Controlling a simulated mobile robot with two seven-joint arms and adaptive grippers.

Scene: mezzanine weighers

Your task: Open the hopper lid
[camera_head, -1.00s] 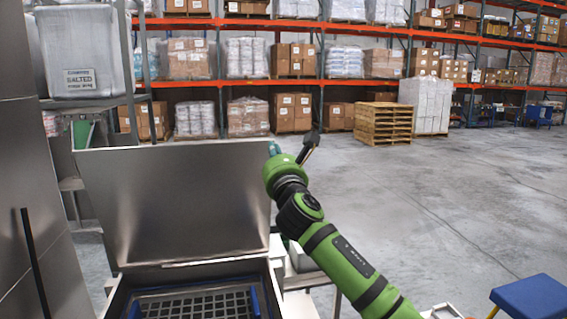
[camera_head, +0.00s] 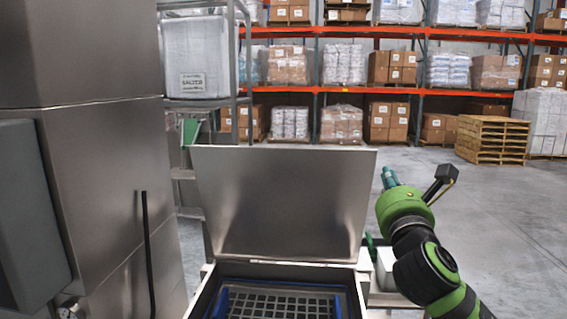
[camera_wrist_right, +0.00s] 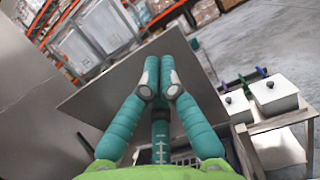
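The hopper lid (camera_head: 285,200) is a flat grey metal panel standing raised, hinged at the back of the hopper (camera_head: 205,290). The open hopper shows a dark grid (camera_head: 285,306) inside a blue frame. My right gripper (camera_head: 388,176) is just right of the lid's right edge, with a visible gap in the head view. In the right wrist view, its teal fingers (camera_wrist_right: 159,66) come together at the tips with nothing seen between them. The lid (camera_wrist_right: 95,103) shows behind the fingers there. My left gripper is in neither current view.
A tall steel cabinet (camera_head: 118,190) stands close on the left. A rack with a white bin (camera_head: 197,62) is behind it. White lidded containers (camera_wrist_right: 275,94) sit on a small table (camera_wrist_right: 270,124) right of the hopper. Open floor (camera_head: 500,215) lies to the right.

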